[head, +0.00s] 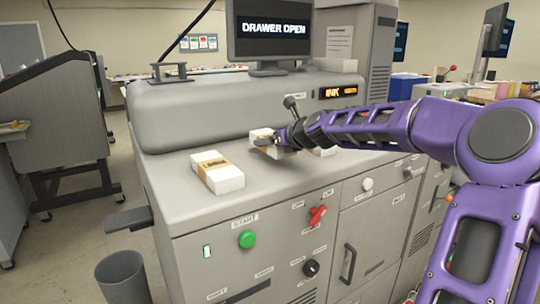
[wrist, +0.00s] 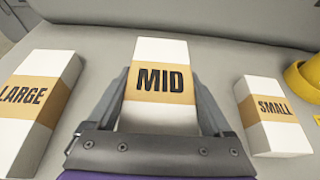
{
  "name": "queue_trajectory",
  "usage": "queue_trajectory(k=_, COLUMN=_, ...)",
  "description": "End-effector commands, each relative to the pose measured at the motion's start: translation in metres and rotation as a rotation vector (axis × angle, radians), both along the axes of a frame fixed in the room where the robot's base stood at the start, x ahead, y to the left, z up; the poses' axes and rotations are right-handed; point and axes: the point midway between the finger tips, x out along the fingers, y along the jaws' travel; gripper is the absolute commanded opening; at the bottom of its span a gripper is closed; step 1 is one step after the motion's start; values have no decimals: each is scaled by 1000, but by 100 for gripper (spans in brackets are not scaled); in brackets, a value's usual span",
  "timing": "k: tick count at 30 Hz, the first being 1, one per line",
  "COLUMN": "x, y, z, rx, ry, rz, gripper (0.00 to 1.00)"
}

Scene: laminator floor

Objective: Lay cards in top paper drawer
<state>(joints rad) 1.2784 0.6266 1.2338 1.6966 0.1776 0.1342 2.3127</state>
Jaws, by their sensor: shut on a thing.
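Three white card stacks with tan bands are on the grey machine top. My gripper (head: 270,141) is shut on the stack marked MID (wrist: 160,82), with one finger on each side of it. The MID stack also shows at my gripper in the head view (head: 262,134). I cannot tell whether it still touches the machine top. The stack marked LARGE (wrist: 38,95) lies to the left, also in the head view (head: 225,180). The stack marked SMALL (wrist: 272,115) lies to the right, mostly hidden in the head view. I cannot make out an open paper drawer.
The machine (head: 250,206) has a green button (head: 246,239), a red switch (head: 317,215) and a front door handle (head: 348,263). A monitor (head: 272,28) reads DRAWER OPEN. A yellow object (wrist: 305,78) is beside SMALL. A dark bin (head: 122,278) stands on the floor at left.

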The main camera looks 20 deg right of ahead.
Motion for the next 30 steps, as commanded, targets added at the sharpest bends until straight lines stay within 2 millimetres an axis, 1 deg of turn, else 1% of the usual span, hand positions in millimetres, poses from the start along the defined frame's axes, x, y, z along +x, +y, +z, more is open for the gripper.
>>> queue_trajectory(k=2, x=0, y=0, z=-6, rx=1, ry=-2, rz=0, gripper=10)
queue_trajectory(k=6, x=0, y=0, z=-27, rx=2, ry=-1, rz=0, gripper=10)
queue_trajectory(k=9, x=0, y=1, z=-36, rx=1, ry=-2, rz=1, gripper=10)
queue_trajectory(k=16, x=0, y=0, z=-36, rx=1, ry=-3, rz=0, gripper=10)
queue_trajectory(k=19, x=0, y=0, z=-39, rx=-1, ry=-2, rz=0, gripper=10)
queue_trajectory(k=20, x=0, y=0, z=-40, rx=0, ry=-1, rz=0, gripper=87)
queue_trajectory(k=22, x=0, y=0, z=-39, rx=0, ry=-1, rz=0, gripper=99)
queue_trajectory(k=30, x=0, y=0, z=-37, rx=-1, ry=-1, rz=0, gripper=100)
